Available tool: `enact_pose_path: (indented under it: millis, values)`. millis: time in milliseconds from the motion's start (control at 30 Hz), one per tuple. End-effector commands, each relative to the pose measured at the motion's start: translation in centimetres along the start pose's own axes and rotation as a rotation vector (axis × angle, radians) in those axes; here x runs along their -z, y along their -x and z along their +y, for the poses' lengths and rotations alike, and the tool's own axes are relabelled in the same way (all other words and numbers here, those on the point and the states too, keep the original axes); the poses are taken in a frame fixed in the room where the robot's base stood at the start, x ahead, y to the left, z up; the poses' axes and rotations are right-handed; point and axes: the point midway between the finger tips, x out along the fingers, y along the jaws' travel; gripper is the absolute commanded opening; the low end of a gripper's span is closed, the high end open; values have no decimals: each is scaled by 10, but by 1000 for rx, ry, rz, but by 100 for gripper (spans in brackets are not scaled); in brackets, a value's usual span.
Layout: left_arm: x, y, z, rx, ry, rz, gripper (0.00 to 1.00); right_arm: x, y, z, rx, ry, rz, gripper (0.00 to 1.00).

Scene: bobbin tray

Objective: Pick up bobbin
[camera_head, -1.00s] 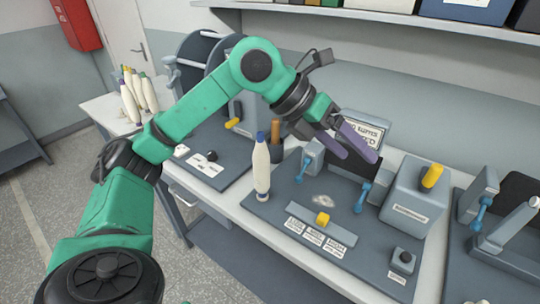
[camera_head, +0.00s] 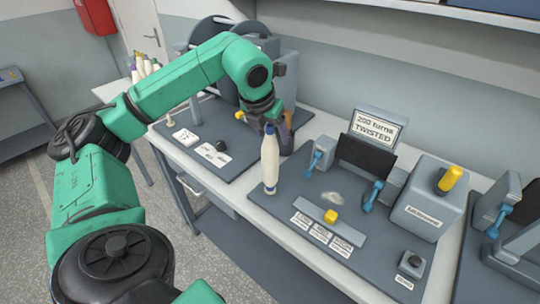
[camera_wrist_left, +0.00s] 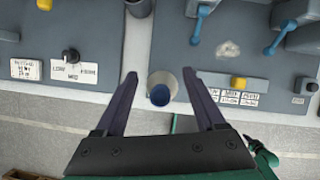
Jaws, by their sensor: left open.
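A white bobbin (camera_head: 269,163) with a blue tip and a blue foot stands upright on the left edge of the grey machine base in the head view. In the left wrist view the bobbin (camera_wrist_left: 161,88) shows from above, its blue top lying between the two purple fingers. My left gripper (camera_wrist_left: 160,82) is open, with a finger on each side of the bobbin and clear gaps to both. In the head view the left gripper (camera_head: 272,115) is just behind and above the bobbin's tip, its fingers partly hidden. My right gripper is not in view.
A twist-testing machine with a sign (camera_head: 378,128), blue clamps and a grey box (camera_head: 425,196) with a yellow handle stands right of the bobbin. Several more bobbins (camera_head: 146,66) stand at the back left.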

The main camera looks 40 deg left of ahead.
Motion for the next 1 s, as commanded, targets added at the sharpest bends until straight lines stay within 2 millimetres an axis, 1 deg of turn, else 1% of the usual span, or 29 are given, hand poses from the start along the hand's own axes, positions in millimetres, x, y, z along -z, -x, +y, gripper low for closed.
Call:
enact_pose_path:
  millis: [33,100,267,300,367,400,433,467,1000]
  values:
    - [0,-4,0,-1,0,2,72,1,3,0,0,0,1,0]
    - [0,-9,0,0,0,0,72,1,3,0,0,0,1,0]
    - [0,-10,0,0,0,-1,72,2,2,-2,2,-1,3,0]
    - [0,-10,0,0,0,-1,56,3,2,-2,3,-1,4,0]
    - [0,-10,0,0,0,-1,34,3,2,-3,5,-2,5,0]
    - [0,-10,0,0,0,-1,18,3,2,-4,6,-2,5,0]
    - [0,-10,0,0,0,-1,7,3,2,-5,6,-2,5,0]
    - [0,-10,0,0,0,-1,0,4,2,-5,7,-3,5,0]
    - [2,-10,0,0,-1,4,0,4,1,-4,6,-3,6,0]
